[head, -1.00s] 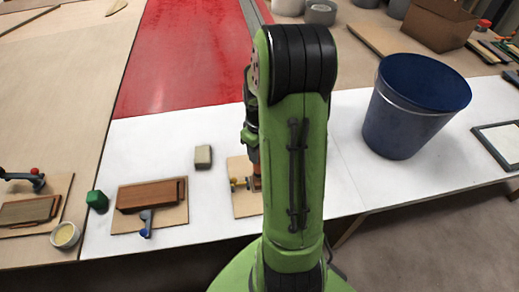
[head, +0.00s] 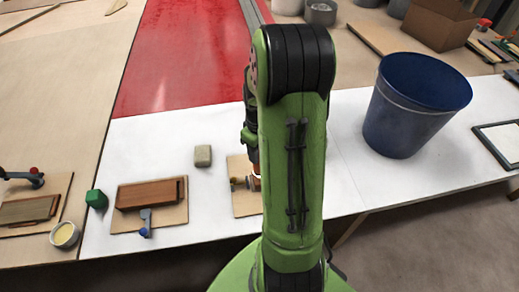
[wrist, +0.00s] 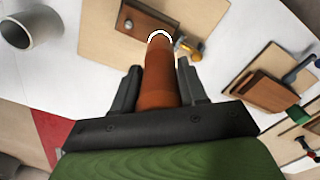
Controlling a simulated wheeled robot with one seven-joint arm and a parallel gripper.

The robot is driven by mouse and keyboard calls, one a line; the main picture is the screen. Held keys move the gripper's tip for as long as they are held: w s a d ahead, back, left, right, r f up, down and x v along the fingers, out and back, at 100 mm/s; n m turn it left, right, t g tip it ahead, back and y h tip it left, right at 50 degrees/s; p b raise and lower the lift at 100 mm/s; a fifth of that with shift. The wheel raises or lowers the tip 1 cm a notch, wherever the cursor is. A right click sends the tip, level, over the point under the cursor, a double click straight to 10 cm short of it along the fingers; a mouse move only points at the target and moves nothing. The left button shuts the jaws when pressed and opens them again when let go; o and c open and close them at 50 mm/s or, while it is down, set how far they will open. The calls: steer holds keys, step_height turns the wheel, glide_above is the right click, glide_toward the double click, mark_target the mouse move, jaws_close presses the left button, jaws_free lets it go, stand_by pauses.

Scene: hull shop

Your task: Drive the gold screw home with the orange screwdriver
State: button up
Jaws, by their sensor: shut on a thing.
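My gripper (wrist: 158,82) is shut on the orange screwdriver (wrist: 160,82), with one dark finger on each side of its handle. The screwdriver points away from the wrist toward a brown wood block (wrist: 150,20) on a pale board (wrist: 107,40). A white arc shows round its far end. A bit of orange also shows below my arm in the head view (head: 256,169). The gold screw cannot be made out; the screwdriver and arm cover that area. I cannot tell whether the tip touches anything.
A yellow-knobbed clamp (wrist: 188,47) sits right beside the block. Another board with a brown block and blue-knobbed clamp (head: 146,222) lies left. A grey-beige block (head: 203,156), green block (head: 97,199) and small cup (head: 65,235) stand nearby. A blue bucket (head: 408,118) stands right.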

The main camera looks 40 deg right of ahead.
steer(key=shift+f, duration=0.15)
step_height(320, 180, up, 7)
steer(key=p, duration=0.5)
steer(key=shift+p, duration=0.4)
